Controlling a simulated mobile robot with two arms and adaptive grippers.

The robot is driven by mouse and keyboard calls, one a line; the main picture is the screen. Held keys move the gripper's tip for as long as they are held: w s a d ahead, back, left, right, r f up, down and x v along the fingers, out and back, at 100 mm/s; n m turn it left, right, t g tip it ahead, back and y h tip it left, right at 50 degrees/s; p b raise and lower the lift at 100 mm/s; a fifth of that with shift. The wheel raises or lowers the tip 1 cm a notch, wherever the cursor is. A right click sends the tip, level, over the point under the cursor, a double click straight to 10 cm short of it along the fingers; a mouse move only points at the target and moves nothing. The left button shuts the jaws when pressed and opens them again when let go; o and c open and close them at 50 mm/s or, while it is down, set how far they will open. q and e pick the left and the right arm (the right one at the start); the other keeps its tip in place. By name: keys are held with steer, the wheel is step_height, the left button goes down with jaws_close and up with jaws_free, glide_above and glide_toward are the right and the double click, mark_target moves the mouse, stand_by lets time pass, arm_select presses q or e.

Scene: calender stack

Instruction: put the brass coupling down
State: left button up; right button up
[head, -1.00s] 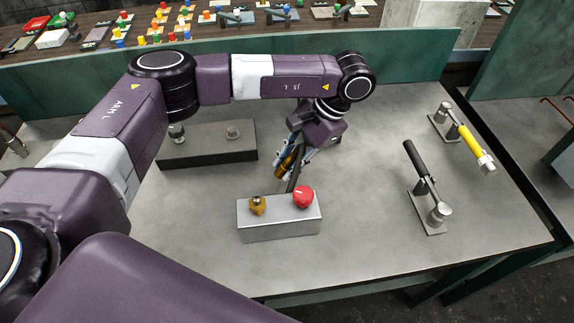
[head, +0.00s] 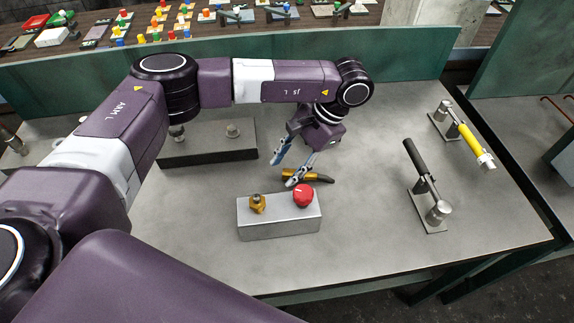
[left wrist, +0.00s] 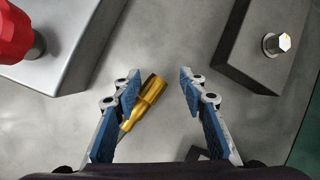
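The brass coupling (head: 318,176), a brass piece with a dark end, lies on its side on the grey bench, just behind the small metal block. It also shows in the left wrist view (left wrist: 150,95), with its lower end partly behind the left-hand finger. My left gripper (head: 284,172) is open just above it, fingers pointing down. In the left wrist view the open fingers (left wrist: 159,88) stand apart, with the coupling between them, nearer the left-hand finger. My right gripper is not in view.
The small metal block (head: 278,227) bears a red knob (head: 303,196) and a brass fitting (head: 257,204). A dark block (head: 205,150) stands behind to the left. A black-handled lever (head: 420,175) and a yellow-handled lever (head: 470,140) stand at right. The front bench area is clear.

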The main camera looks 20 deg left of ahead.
arm_select(q)
steer(key=shift+w+d+r, duration=0.15)
steer(key=shift+r, duration=0.2)
steer(key=b+v, duration=0.2)
steer(key=v, duration=0.9)
steer(key=shift+r, duration=0.2)
